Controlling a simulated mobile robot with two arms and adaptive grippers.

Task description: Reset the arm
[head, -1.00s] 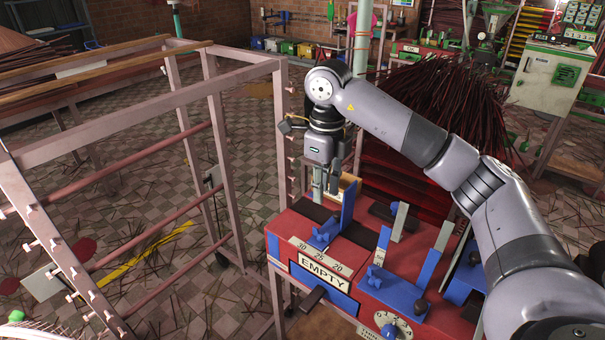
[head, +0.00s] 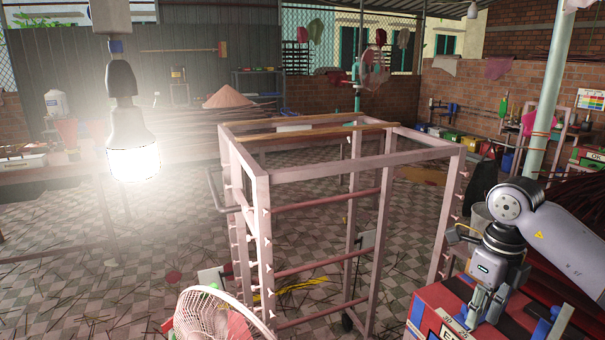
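My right arm comes in from the right edge, grey and jointed. Its gripper (head: 485,308) points down at the lower right, over the back-left part of a red machine (head: 428,298) with blue parts. Its two fingers stand a little apart, and I see nothing held between them. Whether the fingertips touch the machine is hard to tell. Most of the machine is cut off by the bottom edge or hidden behind my arm. My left gripper is not in view.
A pinkish rack frame (head: 262,225) on casters stands in the middle, left of the machine. A fan (head: 212,318) is at the bottom. A lit bulb (head: 133,150) hangs at upper left. Tiled floor (head: 130,250) with scattered sticks is open at left.

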